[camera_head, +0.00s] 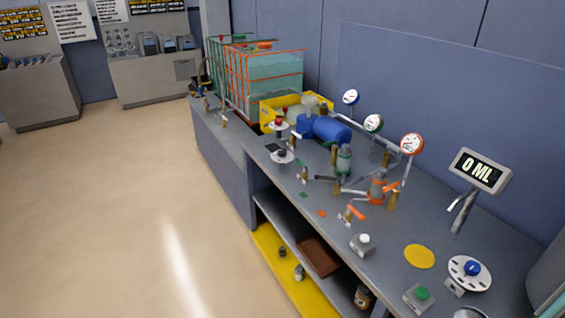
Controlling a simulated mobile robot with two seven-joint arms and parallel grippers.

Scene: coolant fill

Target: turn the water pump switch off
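No label that I can read marks the water pump switch. Several controls could be it. A white disc with a red knob (279,123) and a white disc with a dark knob (282,156) stand near the blue pump-like body (328,129). A white dial with a blue knob (470,270) is at the near right of the bench. A grey box with a white button (363,244) and one with a green button (420,296) are at the front edge. Their settings are too small to tell. Neither of my grippers is in view.
The grey bench (390,252) runs along the blue wall, with gauges, valves and pipes on it. A display (480,170) reads 0 ML. A yellow tray (294,107) and two caged tanks (268,78) stand at the far end. The floor (110,220) at left is clear.

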